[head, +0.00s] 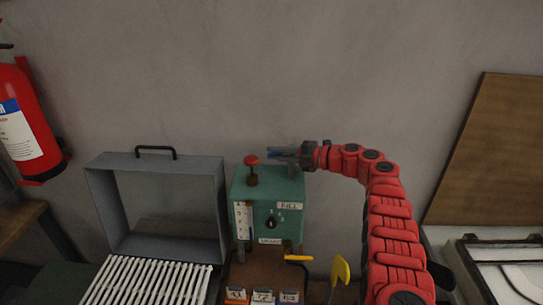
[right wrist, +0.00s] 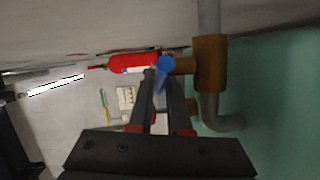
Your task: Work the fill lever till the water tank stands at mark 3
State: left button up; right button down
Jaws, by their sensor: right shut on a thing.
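A green water tank unit (head: 240,188) stands against the wall, with a FILL label (head: 290,206) on its front. A white gauge strip with marks (head: 241,220) is at its front left; its level is too small to read. My right gripper (head: 283,153) is at the top right of the unit, shut on the blue fill lever. In the right wrist view the blue lever (right wrist: 163,68) shows between the fingers, next to a brass valve (right wrist: 209,64) on a grey pipe (right wrist: 208,15). My left gripper is not in view.
A red knob (head: 252,160) tops the unit, left of my gripper. A dial (head: 271,224) and a yellow handle (head: 299,258) are on its front. A grey frame (head: 217,215) with a white slatted rack (head: 150,281) stands left. A fire extinguisher (head: 22,125) hangs far left.

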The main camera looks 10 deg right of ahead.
jog(key=c, duration=1.2)
grip_release()
jog(key=shift+f, duration=0.1)
jog(key=shift+o, duration=0.2)
jog(key=b+v, duration=0.4)
jog(key=v, duration=1.3)
jog(key=shift+d, duration=0.25)
jog(key=shift+s, duration=0.1)
